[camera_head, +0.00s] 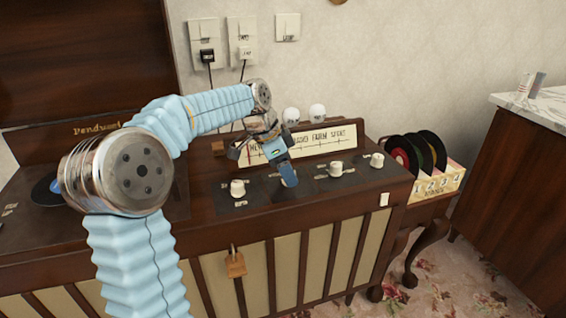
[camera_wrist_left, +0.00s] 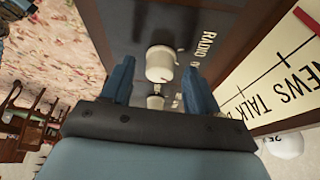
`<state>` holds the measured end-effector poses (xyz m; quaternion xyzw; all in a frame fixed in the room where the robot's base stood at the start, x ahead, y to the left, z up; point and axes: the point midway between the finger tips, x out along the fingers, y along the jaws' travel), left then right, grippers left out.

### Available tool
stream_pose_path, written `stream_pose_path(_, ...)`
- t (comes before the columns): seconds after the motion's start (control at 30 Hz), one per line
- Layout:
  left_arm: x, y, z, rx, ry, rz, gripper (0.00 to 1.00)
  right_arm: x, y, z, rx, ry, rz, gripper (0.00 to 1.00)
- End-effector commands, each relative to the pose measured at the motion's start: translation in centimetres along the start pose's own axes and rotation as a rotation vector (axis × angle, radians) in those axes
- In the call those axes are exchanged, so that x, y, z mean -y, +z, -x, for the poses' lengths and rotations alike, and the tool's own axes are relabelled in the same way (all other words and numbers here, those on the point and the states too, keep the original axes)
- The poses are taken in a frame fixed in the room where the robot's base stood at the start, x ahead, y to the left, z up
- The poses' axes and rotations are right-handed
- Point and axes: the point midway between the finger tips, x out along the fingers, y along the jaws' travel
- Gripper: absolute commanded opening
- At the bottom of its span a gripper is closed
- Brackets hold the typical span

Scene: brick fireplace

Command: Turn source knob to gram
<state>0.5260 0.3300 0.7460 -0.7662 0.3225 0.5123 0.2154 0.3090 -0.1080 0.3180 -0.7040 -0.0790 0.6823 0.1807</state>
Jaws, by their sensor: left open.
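The wooden radiogram has a dark control panel (camera_head: 258,193) with a row of white knobs. My left gripper (camera_head: 284,176) points down at the panel, over the second knob from the left, which it mostly hides in the head view. In the left wrist view a white knob (camera_wrist_left: 160,64) sits between the open fingers of the left gripper (camera_wrist_left: 158,78), with the lettering "RADIO" (camera_wrist_left: 207,40) beside it. No firm grip on the knob shows. Its pointer direction and any "gram" lettering cannot be made out. My right gripper is not in view.
Other knobs stand close by at the left (camera_head: 237,188) and right (camera_head: 336,169). A lit station dial (camera_head: 325,140) rises behind the panel. A record rack (camera_head: 440,182) stands to the right. White bulbs (camera_head: 317,111) stand behind the dial.

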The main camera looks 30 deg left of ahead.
Motion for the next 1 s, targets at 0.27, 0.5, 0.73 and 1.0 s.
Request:
stream_pose_path(0.27, 0.1, -0.1, 4.8, -0.003, -0.004, 0.001, 0.60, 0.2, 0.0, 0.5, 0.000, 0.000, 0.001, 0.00)
stream_pose_path(0.5, 0.1, -0.1, 10.6, -0.002, -0.004, 0.000, 0.60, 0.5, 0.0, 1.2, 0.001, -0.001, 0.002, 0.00)
stream_pose_path(0.73, 0.1, 0.0, 13.4, -0.001, -0.002, 0.000, 0.60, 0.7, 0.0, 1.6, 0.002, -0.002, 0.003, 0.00)
stream_pose_path(1.0, 0.0, 0.0, 13.7, 0.000, -0.001, 0.000, 0.60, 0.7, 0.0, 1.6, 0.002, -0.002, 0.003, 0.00)
